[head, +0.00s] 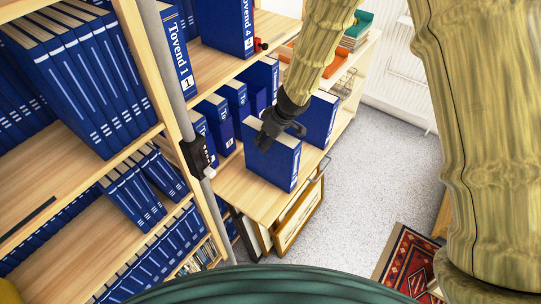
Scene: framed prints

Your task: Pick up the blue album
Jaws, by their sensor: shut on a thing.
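A blue album (270,163) with pale page edges stands upright near the front edge of the wooden shelf in the head view. My gripper (270,136) reaches down from above and is shut on the album's top edge. The fingers hide part of that edge. I cannot tell whether the album's bottom touches the shelf (238,190) or is slightly raised.
Another blue album (320,118) stands just behind to the right, and several blue binders (222,118) stand to the left. A grey pole (168,60) rises at left. Framed prints (298,218) lean below the shelf.

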